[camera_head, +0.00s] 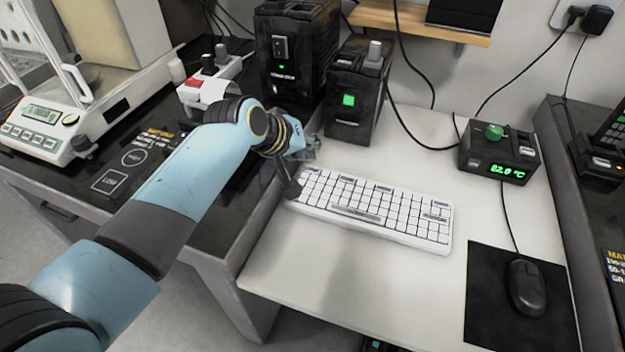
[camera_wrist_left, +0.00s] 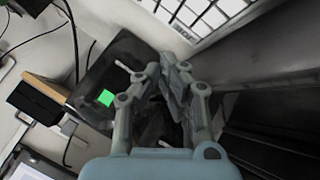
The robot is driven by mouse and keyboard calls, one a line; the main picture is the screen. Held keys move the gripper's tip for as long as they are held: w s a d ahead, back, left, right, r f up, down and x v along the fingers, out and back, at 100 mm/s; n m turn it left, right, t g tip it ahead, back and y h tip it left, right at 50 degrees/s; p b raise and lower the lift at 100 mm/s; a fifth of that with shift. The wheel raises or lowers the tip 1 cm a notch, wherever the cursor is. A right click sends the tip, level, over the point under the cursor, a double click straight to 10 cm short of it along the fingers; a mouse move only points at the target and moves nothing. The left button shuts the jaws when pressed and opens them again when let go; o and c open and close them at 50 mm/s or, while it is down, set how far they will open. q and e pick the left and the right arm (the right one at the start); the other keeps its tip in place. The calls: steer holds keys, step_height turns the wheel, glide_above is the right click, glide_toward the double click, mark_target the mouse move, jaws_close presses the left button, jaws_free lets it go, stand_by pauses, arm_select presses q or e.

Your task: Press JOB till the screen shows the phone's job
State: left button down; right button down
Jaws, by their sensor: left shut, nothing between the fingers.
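My left gripper (camera_head: 294,176) is shut and empty, above the left end of the white keyboard (camera_head: 440,238). In the left wrist view, its fingertips (camera_wrist_left: 170,78) are close together, in front of a black box with a lit green square (camera_wrist_left: 105,97). In the head view, this black box (camera_head: 345,125) stands behind the keyboard, and its green square carries no legible text. A black device with a keypad (camera_head: 612,128), possibly the phone, is cut off at the right edge. My right gripper is out of view.
A balance (camera_head: 45,140) with a lit display stands on the dark table at left. A taller black unit (camera_head: 290,45) stands behind. A temperature box (camera_head: 500,152) with green digits and a mouse (camera_head: 526,285) on a black mat are at right. White table lies bare before the keyboard.

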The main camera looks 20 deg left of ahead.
mark_target(312, 170)
arm_select(q)
steer(key=shift+f+b, duration=0.3)
steer(key=shift+f, duration=0.45)
steer(key=shift+f, duration=0.1)
stand_by(0.8)
steer(key=shift+f, duration=0.25)
